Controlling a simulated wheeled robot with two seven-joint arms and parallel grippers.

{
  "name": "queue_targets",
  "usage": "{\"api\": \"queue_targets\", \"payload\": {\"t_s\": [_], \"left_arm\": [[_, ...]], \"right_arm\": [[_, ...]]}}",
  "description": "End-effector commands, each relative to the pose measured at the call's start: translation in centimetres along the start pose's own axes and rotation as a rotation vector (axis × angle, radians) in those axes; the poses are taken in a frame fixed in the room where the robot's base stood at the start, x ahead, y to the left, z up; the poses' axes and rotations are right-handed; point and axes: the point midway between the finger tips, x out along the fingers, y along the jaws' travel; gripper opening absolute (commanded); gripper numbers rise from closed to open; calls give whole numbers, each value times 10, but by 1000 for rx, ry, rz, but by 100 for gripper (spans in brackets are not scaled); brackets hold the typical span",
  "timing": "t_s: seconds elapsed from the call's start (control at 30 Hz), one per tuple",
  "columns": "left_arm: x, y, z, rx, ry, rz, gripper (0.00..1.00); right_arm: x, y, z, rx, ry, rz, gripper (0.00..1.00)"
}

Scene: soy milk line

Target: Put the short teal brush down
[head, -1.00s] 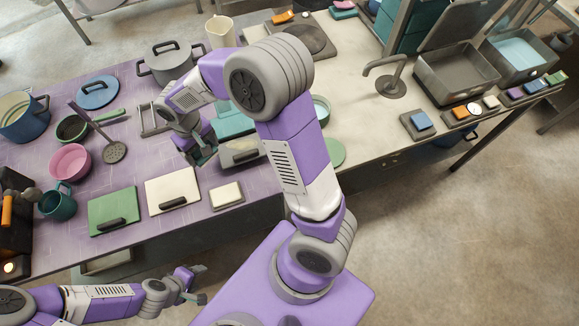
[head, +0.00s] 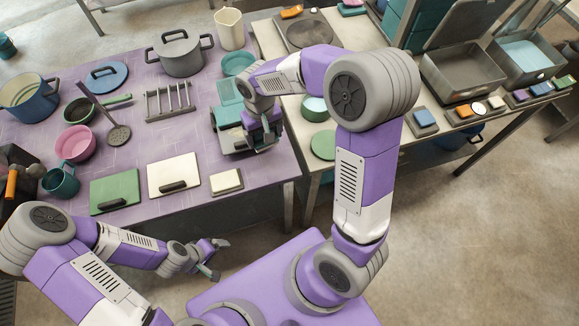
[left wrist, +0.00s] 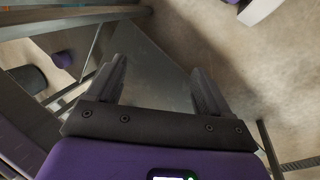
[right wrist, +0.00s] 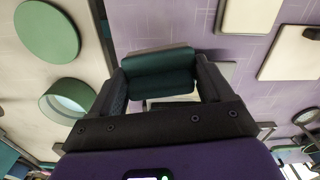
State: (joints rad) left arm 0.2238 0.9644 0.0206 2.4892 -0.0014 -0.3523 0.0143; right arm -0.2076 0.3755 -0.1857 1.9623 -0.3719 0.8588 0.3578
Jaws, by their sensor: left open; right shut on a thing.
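The short teal brush (right wrist: 160,72) shows in the right wrist view as a dark teal block between the fingers of my right gripper (right wrist: 160,85). That gripper is shut on it. In the head view my right gripper (head: 262,138) is over the right end of the purple table, and its fingers largely hide the brush. I cannot tell whether the brush touches anything below. My left gripper (head: 212,262) is open and empty, in front of the table's near edge; the left wrist view shows its fingers (left wrist: 157,95) apart over the floor.
On the purple table (head: 135,150) are a cream board (head: 172,168), a green board (head: 112,187), a small cream block (head: 226,180), a wire rack (head: 168,103) and a grey pot (head: 180,55). A pale counter adjoins at right, with a green disc (head: 323,145).

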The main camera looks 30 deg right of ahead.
Motion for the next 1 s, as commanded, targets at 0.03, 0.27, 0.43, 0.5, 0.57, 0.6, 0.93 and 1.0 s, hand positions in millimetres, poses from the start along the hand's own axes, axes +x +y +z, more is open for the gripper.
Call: {"api": "queue_targets", "payload": {"t_s": [0.03, 0.27, 0.43, 0.5, 0.57, 0.6, 0.93, 1.0], "left_arm": [[12, -5, 0, -1, -1, -1, 88], [30, -12, 0, -2, -2, -1, 100], [39, -15, -1, -2, -2, -1, 100], [42, -16, -1, -1, -2, -1, 100], [44, -17, -1, -1, -2, -1, 100], [46, -18, -1, -1, -2, -1, 100], [54, -21, -2, -1, -2, -1, 100], [57, -22, -2, -1, -2, -1, 100]], "right_arm": [[2, 9, 8, 31, 5, -3, 42], [-3, 36, 42, 145, 2, 2, 42], [18, 40, 49, 166, -3, 5, 42], [32, 40, 49, 165, -5, 5, 42], [42, 40, 48, 165, -3, 5, 42], [48, 40, 49, 165, -4, 5, 42], [80, 40, 48, 165, -3, 4, 42], [91, 40, 48, 164, -3, 5, 42]]}}
